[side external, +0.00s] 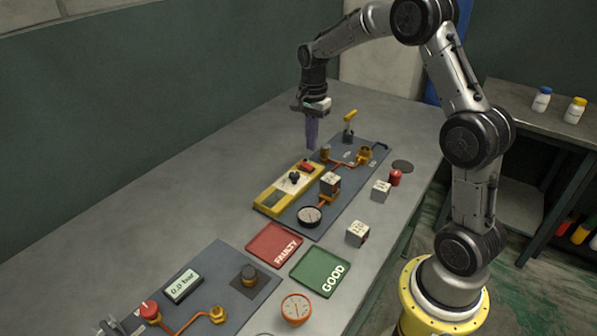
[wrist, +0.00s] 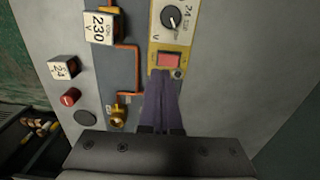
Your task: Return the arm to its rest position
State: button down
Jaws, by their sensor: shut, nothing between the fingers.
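My gripper (side external: 311,134) hangs pointing down above the far part of the grey table, beyond the yellow device. Its purple fingers are shut together with nothing between them. In the wrist view the closed fingers (wrist: 163,104) reach toward the red switch (wrist: 169,60) of the yellow device (wrist: 157,35). In the side view the gripper is apart from the yellow device (side external: 272,201) and appears above the table. My arm arches from its yellow base at the right over the table.
A dark panel (side external: 335,220) carries copper pipes, a gauge (side external: 310,215) and a yellow-handled valve (side external: 349,122). Marked cubes (side external: 357,233) stand right of it. Red FAULTY (side external: 262,244) and green GOOD (side external: 310,276) trays lie nearer. The table's left side is clear.

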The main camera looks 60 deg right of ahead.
jog(key=s+a+r+n+t, duration=0.2)
jog(key=s+a+r, duration=0.35)
jog(key=r, duration=0.25)
jog(key=s+a+r+n+t, duration=0.2)
jog(key=s+a+r+n, duration=0.15)
jog(key=a+r, duration=0.35)
jog(key=s+a+f+n, duration=0.2)
jog(key=s+n, duration=0.4)
jog(key=s, duration=0.2)
jog(key=s+a+f+n+t, duration=0.1)
jog(key=s+f+n, duration=0.1)
jog(key=s+n, duration=0.4)
jog(key=shift+s+a+f+t, duration=0.15)
jog(key=shift+s+a+t, duration=0.2)
jog(key=shift+s, duration=0.8)
